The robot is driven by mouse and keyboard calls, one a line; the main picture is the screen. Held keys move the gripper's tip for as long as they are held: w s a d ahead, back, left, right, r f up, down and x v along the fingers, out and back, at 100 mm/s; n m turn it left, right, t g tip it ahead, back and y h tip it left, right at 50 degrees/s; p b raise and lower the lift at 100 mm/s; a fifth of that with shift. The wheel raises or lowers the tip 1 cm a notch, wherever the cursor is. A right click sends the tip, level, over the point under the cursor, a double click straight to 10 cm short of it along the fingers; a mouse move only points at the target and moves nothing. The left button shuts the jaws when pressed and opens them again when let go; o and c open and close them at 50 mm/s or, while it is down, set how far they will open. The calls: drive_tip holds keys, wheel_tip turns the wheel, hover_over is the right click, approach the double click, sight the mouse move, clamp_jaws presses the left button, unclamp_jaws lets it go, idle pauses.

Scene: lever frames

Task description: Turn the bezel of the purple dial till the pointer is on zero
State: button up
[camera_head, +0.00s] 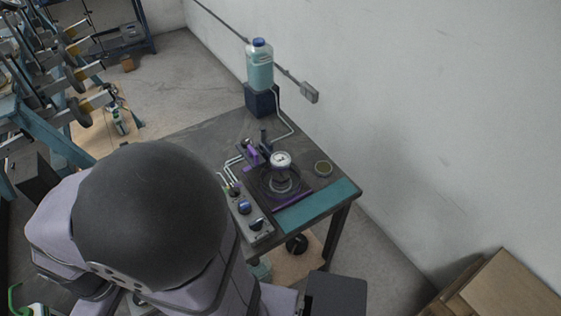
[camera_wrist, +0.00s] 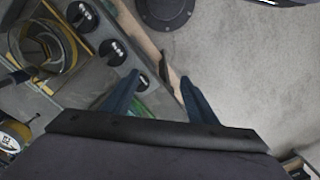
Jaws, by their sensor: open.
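In the head view, a small round dial (camera_head: 281,159) with a pale face stands above a dark round base with purple parts, on the workbench. Its pointer and scale are too small to read. In the wrist view, a partly cut-off round thing with a pale face (camera_wrist: 12,135) shows at the lower left edge; I cannot tell whether it is the dial. My gripper (camera_wrist: 162,88) is open, with two blue fingers apart and nothing held between them. It is over the bench edge and floor area, apart from the dial. The head view does not clearly show my fingertips.
A control box with dark knobs (camera_head: 244,208) stands left of the dial; its knobs also show in the wrist view (camera_wrist: 112,52). A bottle (camera_head: 259,66) stands on a dark block behind.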

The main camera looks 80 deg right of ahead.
drive_tip(key=w+d+r+m, duration=0.2)
drive_tip(key=d+m, duration=0.1)
drive_tip(key=d, duration=0.3)
drive_tip(key=w+d+r+m, duration=0.2)
drive_tip(key=d+m, duration=0.2)
drive_tip(key=d, duration=0.2)
wheel_tip(320, 180, up, 4)
drive_tip(key=m+b, duration=0.2)
drive_tip(key=m, duration=1.5)
hover_over(281, 158)
drive_tip(key=shift+r, duration=0.2)
drive_tip(key=shift+f+p, duration=1.2)
drive_tip(key=shift+f, duration=2.45)
drive_tip(key=shift+c, duration=0.7)
drive_tip(key=c, duration=0.6)
drive_tip(key=shift+c, duration=0.2)
